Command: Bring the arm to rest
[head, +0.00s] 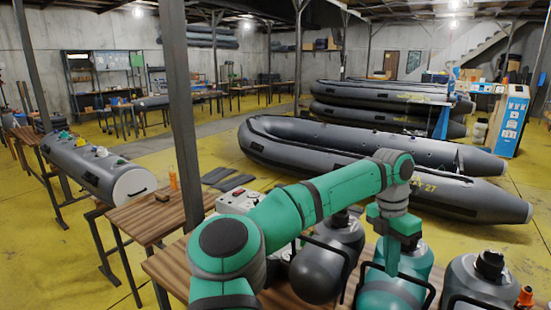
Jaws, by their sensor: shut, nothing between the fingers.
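My teal and grey arm (315,195) rises from the bottom of the head view, runs to the right and bends down at the wrist (395,180). My gripper (392,266) points down at the end of it, shut and empty. It is over or in front of a teal tank (390,292) among several tanks at the bottom right. The fingertips are small and blend with the teal tank behind them. I cannot tell whether they touch it.
Dark tanks (328,262) stand close around my gripper on a wooden table (170,270). A steel post (182,110) rises at the left. A large grey inflatable boat (340,150) lies beyond on the yellow floor.

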